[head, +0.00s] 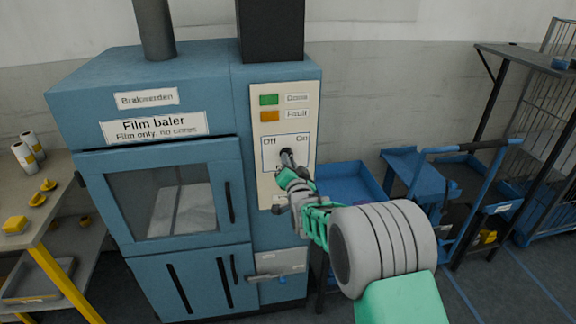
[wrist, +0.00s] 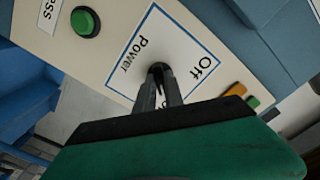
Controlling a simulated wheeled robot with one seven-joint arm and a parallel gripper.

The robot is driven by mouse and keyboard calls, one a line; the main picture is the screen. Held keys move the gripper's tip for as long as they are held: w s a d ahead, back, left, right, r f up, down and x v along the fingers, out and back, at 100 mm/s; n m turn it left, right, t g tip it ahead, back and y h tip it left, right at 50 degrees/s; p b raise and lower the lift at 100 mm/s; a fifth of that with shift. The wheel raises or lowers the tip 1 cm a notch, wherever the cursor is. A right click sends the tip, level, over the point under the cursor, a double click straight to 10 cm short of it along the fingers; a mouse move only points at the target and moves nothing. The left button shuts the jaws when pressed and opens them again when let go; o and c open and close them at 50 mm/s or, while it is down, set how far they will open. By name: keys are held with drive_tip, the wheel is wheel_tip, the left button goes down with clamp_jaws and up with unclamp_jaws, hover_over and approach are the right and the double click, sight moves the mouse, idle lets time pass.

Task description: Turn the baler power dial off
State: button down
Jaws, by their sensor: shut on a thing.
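The film baler (head: 150,185) is a blue cabinet with a cream control panel (head: 300,100) on its right front. The power dial (head: 286,156) is a dark knob on a white plate marked Off at the left and On at the right. My gripper (head: 287,160) reaches the panel from the lower right and is shut on the dial. In the wrist view the gripper fingers (wrist: 160,78) meet at the plate (wrist: 190,50), beside the words Power and Off. The fingers hide most of the dial, so its exact pointing is unclear.
A green button (wrist: 86,22) sits on the panel near the plate. Green and orange lamps (head: 269,107) are above it. A blue bin (head: 350,183) and a blue cart (head: 450,180) stand at the right. A table (head: 40,190) with rolls is at the left.

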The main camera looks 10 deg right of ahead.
drive_tip(key=shift+d+n+b, duration=0.1)
drive_tip(key=shift+n+b, duration=8.4)
drive_tip(key=shift+b, duration=2.3)
drive_tip(key=c, duration=1.4)
unclamp_jaws()
drive_tip(key=shift+c, duration=0.2)
drive_tip(key=s, duration=0.7)
drive_tip(key=shift+s, duration=0.4)
